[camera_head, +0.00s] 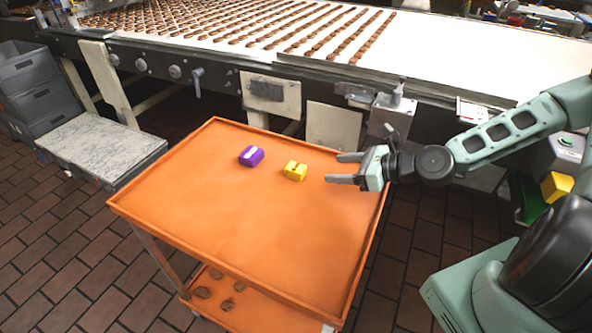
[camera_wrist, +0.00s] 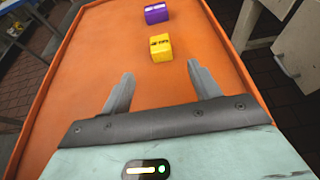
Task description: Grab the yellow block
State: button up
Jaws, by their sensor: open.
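The yellow block (camera_head: 295,171) rests on the orange cart top (camera_head: 235,225), with dark marks on its surface. My gripper (camera_head: 340,169) is to the right of it, with its fingers spread and pointing left toward it. A gap separates the fingertips from the block. In the wrist view the yellow block (camera_wrist: 161,47) lies ahead of my open, empty gripper (camera_wrist: 160,72), roughly between the lines of the two fingers and beyond their tips.
A purple block (camera_head: 251,156) with a white mark sits left of the yellow one; in the wrist view it is farther ahead (camera_wrist: 157,13). The cart has a raised rim. A conveyor (camera_head: 330,75) with rows of brown pieces runs behind. The cart's front half is clear.

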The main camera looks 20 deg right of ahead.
aim_at(303, 169)
jog(key=p+x, duration=0.1)
jog(key=x, duration=0.7)
jog(key=shift+a, duration=0.1)
jog(key=p+x, duration=0.1)
jog(key=x, duration=0.4)
jog(key=shift+f+p, duration=0.15)
jog(key=shift+p, duration=0.25)
jog(key=c, duration=1.1)
